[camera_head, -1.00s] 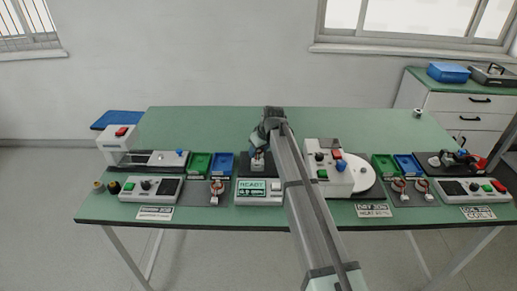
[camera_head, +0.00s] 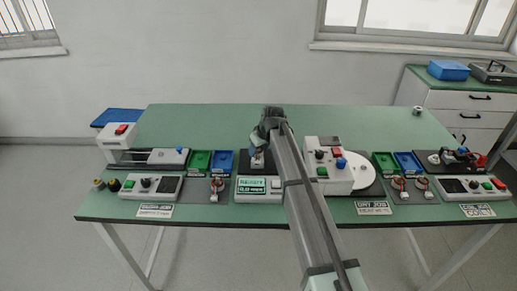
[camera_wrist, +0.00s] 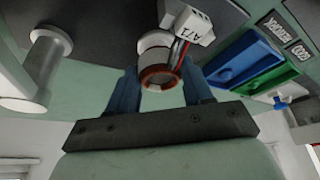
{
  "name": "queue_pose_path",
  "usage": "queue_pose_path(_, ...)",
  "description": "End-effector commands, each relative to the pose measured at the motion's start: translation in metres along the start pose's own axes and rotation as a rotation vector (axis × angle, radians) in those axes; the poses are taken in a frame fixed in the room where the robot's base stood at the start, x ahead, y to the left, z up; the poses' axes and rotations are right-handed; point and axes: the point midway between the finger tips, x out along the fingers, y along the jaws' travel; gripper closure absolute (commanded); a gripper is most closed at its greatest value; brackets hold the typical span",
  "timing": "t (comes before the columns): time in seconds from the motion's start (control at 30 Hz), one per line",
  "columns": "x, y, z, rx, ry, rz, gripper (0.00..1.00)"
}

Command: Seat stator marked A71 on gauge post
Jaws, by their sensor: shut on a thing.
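The stator marked A71 (camera_wrist: 160,78) has a copper-coloured ring end, a pale body and red and dark leads running to a white block that reads A71 (camera_wrist: 196,26). My gripper (camera_wrist: 162,92) is shut on the stator, with one blue finger on each side. In the head view my gripper (camera_head: 258,150) is over the dark plate behind the middle readout box, and my arm hides part of that spot. A silver post with a wider end (camera_wrist: 44,70) stands to the left in the wrist view, apart from the stator. I cannot tell whether it is the gauge post.
A readout box (camera_head: 258,188) with a lit green screen is in front. Green (camera_head: 199,162) and blue (camera_head: 223,162) bins lie left of the gripper. A white machine with a round disc (camera_head: 352,173) stands to the right. The back of the table (camera_head: 200,125) is clear.

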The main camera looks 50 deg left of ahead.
Motion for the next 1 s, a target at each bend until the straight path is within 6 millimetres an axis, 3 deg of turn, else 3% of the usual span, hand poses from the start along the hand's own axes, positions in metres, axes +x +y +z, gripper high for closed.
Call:
queue_pose_path(0.07,0.0,0.0,0.0,0.0,0.0,0.0,0.85)
queue_pose_path(0.1,0.0,0.0,0.0,0.0,0.0,0.0,0.48)
queue_pose_path(0.4,0.0,0.0,0.0,0.0,0.0,0.0,0.2)
queue_pose_path(0.77,-0.006,0.0,0.0,0.0,0.0,0.0,0.2)
queue_pose_path(1.0,-0.043,-0.001,0.001,0.0,0.001,0.001,0.2)
